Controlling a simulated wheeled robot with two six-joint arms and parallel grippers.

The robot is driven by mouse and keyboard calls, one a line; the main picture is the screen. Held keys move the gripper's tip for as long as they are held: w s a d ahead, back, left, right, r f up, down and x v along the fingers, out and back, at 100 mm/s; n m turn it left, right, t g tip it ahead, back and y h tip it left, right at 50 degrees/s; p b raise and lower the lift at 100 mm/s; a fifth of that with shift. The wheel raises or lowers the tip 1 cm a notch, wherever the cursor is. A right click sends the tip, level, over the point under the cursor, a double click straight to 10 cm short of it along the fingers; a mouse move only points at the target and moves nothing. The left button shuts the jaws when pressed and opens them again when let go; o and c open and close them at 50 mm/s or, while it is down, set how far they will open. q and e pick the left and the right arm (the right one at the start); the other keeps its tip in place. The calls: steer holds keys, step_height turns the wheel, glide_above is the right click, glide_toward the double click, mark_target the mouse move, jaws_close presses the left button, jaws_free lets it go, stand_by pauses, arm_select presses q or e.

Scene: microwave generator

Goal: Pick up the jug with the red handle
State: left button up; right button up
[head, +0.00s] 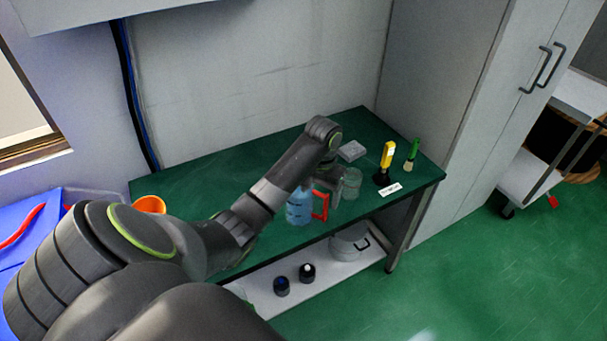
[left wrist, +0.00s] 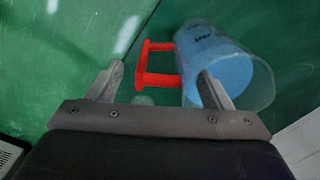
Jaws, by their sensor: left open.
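The jug (head: 299,208) has a clear body with blue contents and a red handle (head: 321,206). It stands on the green table near the front edge, partly hidden by my left arm in the head view. In the left wrist view, the jug (left wrist: 225,65) is at upper right. Its red handle (left wrist: 158,64) lies between the lines of my left gripper's two fingers (left wrist: 162,78). In the head view, my left gripper (head: 331,187) is just above and beside the handle. It is open and holds nothing. One finger overlaps the jug's body in the wrist view; contact cannot be told.
A clear glass beaker (head: 351,184) stands close to the gripper's right. Yellow (head: 388,154) and green (head: 412,152) tools stand farther right on the green table (head: 230,170), near a white label (head: 390,188). An orange bowl (head: 149,204) is at left. A lower shelf (head: 325,283) holds a pot.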

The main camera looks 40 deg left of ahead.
arm_select(q)
steer(key=shift+c, duration=0.3)
jaws_close()
steer(key=shift+r, duration=0.2)
stand_by(0.5)
